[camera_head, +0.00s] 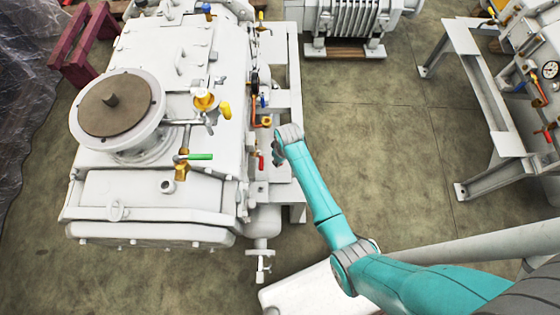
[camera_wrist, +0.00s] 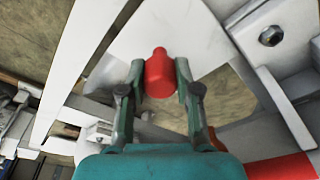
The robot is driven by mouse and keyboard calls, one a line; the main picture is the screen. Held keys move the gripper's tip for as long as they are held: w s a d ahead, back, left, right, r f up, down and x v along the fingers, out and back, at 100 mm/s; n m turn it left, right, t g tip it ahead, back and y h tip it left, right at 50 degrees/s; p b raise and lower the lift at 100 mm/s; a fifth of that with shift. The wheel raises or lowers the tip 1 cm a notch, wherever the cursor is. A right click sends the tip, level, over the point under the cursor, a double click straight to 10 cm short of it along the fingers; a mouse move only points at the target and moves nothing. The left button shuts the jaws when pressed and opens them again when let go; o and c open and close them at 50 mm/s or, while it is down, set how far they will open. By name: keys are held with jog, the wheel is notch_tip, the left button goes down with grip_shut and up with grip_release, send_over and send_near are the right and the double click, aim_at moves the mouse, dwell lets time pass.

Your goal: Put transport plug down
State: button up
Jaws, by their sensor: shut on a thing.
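The transport plug (camera_wrist: 158,75) is a red piece with a narrower knob on top. It is between the two fingers of my gripper (camera_wrist: 160,82), which is shut on it, in the middle of the wrist view. Behind the plug are a white frame plate and the brownish floor; the gap between plug and frame cannot be told. In the head view my gripper (camera_head: 278,151) is at the right side of the white vacuum machine (camera_head: 150,205), beside its frame. The plug cannot be made out for sure there.
A white frame (camera_head: 296,105) with valves and coloured handles runs along the machine's right side. A bolt (camera_wrist: 271,36) is on the frame at upper right in the wrist view. A ribbed motor (camera_head: 352,18) stands at the back. The floor (camera_head: 390,150) to the right is clear.

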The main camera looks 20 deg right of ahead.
jog(key=shift+f, duration=1.1)
jog(key=o, duration=0.9)
jog(key=shift+f, duration=0.1)
jog(key=shift+o, duration=0.2)
notch_tip(320, 180, up, 12)
jog(key=s, duration=0.1)
jog(key=shift+s+d, duration=0.35)
